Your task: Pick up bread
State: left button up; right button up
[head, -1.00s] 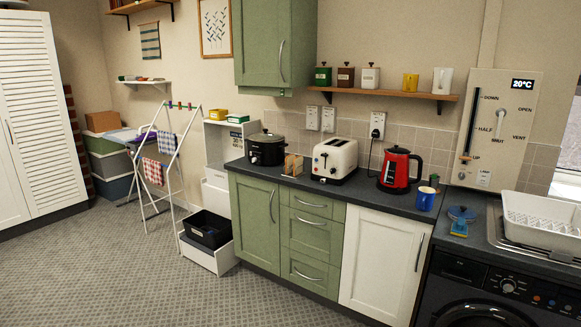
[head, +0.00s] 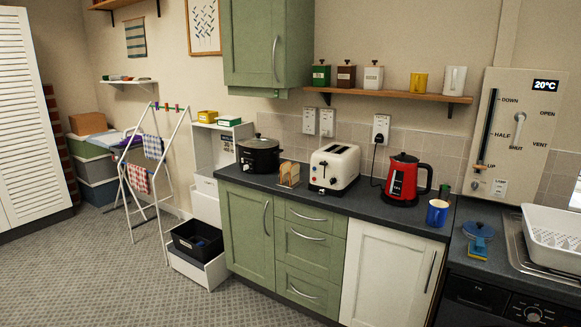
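Slices of bread (head: 289,173) stand upright in a small rack on the dark countertop (head: 345,205). The rack is between the black slow cooker (head: 259,156) on its left and the white toaster (head: 334,166) on its right. The bread is small in the head view, so I cannot tell the number of slices. Neither of my grippers shows in this view.
A red kettle (head: 403,178) and a blue mug (head: 437,212) stand right of the toaster. A wooden shelf (head: 400,95) hangs above. The counter's front edge is clear before the bread.

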aim_at(284, 168)
jog(key=i+j, duration=0.1)
jog(key=i, duration=0.55)
jog(key=i+z, duration=0.15)
jog(key=i, duration=0.5)
jog(key=i+j, duration=0.25)
jog(key=i, duration=0.45)
